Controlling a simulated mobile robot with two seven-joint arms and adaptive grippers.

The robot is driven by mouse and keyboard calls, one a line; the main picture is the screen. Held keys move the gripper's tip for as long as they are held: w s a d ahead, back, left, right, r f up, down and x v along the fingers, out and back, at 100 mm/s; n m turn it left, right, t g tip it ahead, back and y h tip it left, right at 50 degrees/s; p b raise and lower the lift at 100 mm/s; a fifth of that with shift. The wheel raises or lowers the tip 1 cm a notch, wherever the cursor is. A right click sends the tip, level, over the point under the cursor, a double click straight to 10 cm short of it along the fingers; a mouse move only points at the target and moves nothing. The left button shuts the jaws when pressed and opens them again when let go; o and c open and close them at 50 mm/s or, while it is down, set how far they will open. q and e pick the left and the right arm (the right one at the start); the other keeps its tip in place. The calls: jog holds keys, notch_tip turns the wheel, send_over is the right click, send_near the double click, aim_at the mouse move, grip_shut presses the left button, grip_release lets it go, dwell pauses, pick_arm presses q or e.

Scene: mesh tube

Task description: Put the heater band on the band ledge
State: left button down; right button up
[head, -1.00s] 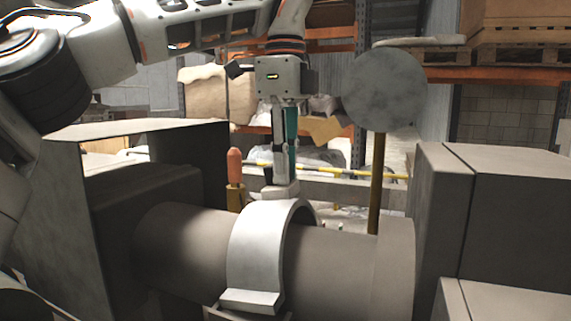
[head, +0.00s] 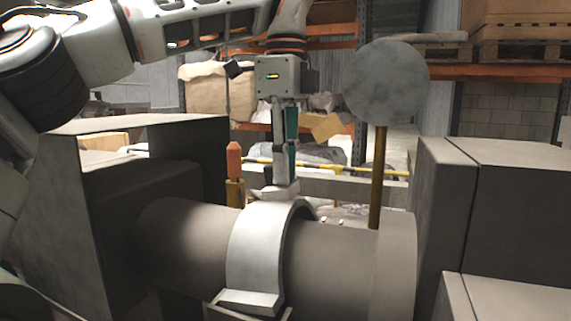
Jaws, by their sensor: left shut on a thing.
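The heater band (head: 256,251) is a pale metal half-ring. It sits over the grey horizontal barrel (head: 185,240), with a flange at its lower front end. My left gripper (head: 281,187) comes straight down from above and is shut on the raised block at the band's top. The band's far side is hidden behind the barrel, and I cannot tell whether the band touches the barrel all round. No part is clearly recognisable as the band ledge. My right gripper is not in view.
A round grey disc (head: 385,85) on a brass post (head: 378,180) stands right of my left gripper. An orange-topped post (head: 234,165) stands close on its left. Large grey blocks (head: 510,210) flank the barrel's right end, and a dark housing (head: 130,200) encloses its left end.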

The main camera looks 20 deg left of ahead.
pick_arm(q)
jog(key=shift+f, duration=0.1)
dwell(0.3)
jog(key=shift+f+p, duration=0.15)
jog(key=shift+p, duration=0.7)
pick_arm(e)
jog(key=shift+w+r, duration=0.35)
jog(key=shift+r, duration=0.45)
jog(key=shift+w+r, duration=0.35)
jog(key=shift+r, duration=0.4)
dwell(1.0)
pick_arm(q)
jog(key=shift+p, duration=0.5)
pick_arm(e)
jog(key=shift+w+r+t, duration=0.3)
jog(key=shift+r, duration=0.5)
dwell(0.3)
pick_arm(q)
jog(key=c, duration=1.8)
grip_release()
jog(key=shift+c, duration=0.2)
